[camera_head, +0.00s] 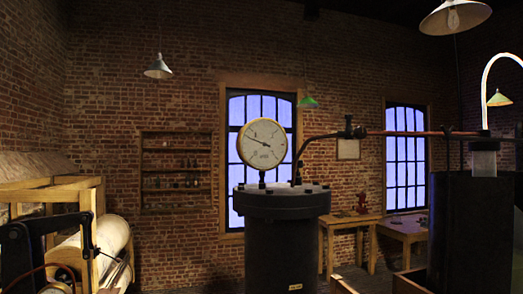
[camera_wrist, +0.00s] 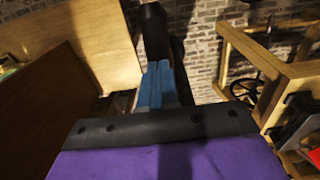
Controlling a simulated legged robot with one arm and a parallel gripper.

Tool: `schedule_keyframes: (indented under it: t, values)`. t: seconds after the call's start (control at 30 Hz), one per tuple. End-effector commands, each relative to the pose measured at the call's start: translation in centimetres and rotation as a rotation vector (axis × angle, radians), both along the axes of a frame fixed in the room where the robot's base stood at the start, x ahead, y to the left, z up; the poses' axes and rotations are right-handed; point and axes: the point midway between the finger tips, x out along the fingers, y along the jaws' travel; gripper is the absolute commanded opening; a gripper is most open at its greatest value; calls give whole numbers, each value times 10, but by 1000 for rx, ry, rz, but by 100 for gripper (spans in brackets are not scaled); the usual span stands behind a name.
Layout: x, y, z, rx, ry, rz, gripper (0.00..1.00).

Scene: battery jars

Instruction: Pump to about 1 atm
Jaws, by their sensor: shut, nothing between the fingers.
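A round white pressure gauge (camera_head: 262,144) stands on the lid of a dark cylindrical vessel (camera_head: 281,245) in the head view. Its thin needle seems to point to the upper left; the numbers are too small to read. A thin pipe rises from the lid to a dark fitting (camera_head: 352,131), and a copper pipe (camera_head: 425,133) runs right from there. I cannot pick out a pump handle with certainty. My gripper (camera_wrist: 154,35) shows in the wrist view, with dark and blue parts beyond a purple body. It is shut and empty, with no vessel or gauge near it there.
A wooden frame (camera_wrist: 285,80) and a dark handwheel (camera_wrist: 245,90) are at the right of the wrist view, with wooden boards at left. In the head view, a wooden machine with a pale roller (camera_head: 110,238) stands left, a tall dark tank (camera_head: 470,235) right, and tables behind.

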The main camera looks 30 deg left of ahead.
Motion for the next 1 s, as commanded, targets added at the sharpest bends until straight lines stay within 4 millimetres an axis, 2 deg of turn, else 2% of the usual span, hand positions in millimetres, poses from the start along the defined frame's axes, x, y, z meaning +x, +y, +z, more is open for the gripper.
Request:
schedule_keyframes:
  t: [0.03,0.13,0.27,0.37,0.9,1.0]
  values:
    - [-2,-1,-11,-3,7,0,0]
    - [-2,-1,-26,-3,5,0,0]
    - [-1,-1,-17,-1,2,0,0]
    - [-1,-1,-5,0,0,0,0]
    - [0,0,102,1,-2,0,0]
    - [0,0,117,2,-3,0,0]
